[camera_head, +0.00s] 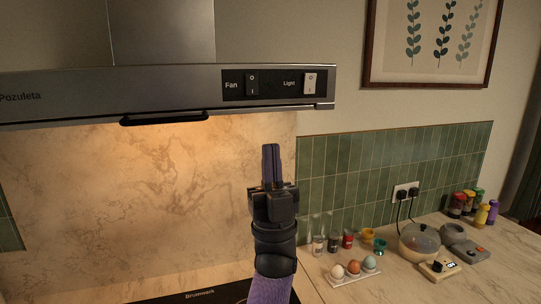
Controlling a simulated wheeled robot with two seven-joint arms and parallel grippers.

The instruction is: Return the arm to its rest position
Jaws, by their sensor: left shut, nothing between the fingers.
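My left gripper (271,152) is shut and empty. It points straight up in the middle of the head view, below the switch panel of the range hood and apart from it in the picture. My left arm (270,289) rises to it from the bottom edge, with a purple sleeve-like surface at the bottom. My right gripper is out of view.
A steel range hood (70,92) with Fan and Light switches (268,84) overhangs a dark hob (205,296). A warm glow lights the marble wall below it. At right, the counter holds an egg tray (346,280), jars (348,239), a lidded pot (418,243) and several bottles (482,214).

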